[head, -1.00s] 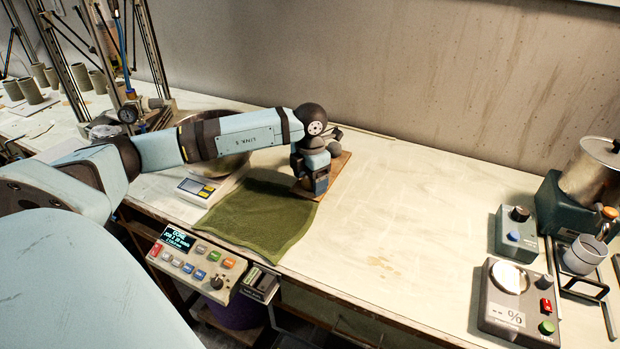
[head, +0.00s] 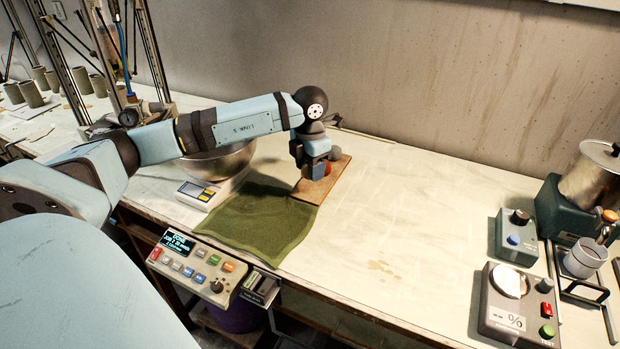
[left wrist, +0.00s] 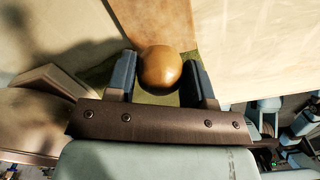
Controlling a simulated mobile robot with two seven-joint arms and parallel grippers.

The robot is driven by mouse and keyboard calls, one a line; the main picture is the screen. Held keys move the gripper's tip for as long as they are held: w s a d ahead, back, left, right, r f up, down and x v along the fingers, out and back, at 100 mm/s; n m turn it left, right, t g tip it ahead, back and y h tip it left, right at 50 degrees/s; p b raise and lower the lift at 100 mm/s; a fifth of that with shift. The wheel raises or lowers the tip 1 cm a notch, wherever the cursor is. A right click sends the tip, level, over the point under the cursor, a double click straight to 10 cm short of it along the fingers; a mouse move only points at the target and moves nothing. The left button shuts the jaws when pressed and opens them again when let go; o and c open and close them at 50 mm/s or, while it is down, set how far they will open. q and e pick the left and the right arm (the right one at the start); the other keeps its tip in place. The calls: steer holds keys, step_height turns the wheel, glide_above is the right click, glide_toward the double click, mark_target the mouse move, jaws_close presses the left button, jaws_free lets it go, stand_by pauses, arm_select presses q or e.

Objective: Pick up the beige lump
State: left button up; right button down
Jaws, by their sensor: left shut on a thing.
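The beige lump (left wrist: 162,68) is a smooth, rounded, tan-brown ball in the left wrist view. It sits between the two fingers of my left gripper (left wrist: 163,75), which is shut on it. In the head view my left gripper (head: 317,172) points down over the wooden board (head: 325,183), and a small reddish-brown patch shows beside its fingers. The gripper hides most of the lump there, and I cannot tell how far it is above the board. My right gripper is not in view.
A green cloth (head: 262,222) lies left of the board. A scale (head: 203,192) and a metal bowl (head: 222,160) stand behind it. A control panel (head: 198,266) is at the front edge. Instruments (head: 515,303) stand at right; the middle right of the table is clear.

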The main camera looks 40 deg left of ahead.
arm_select(q)
step_height(320, 180, up, 15)
steer(key=shift+r, duration=0.2)
steer(key=shift+d, duration=0.15)
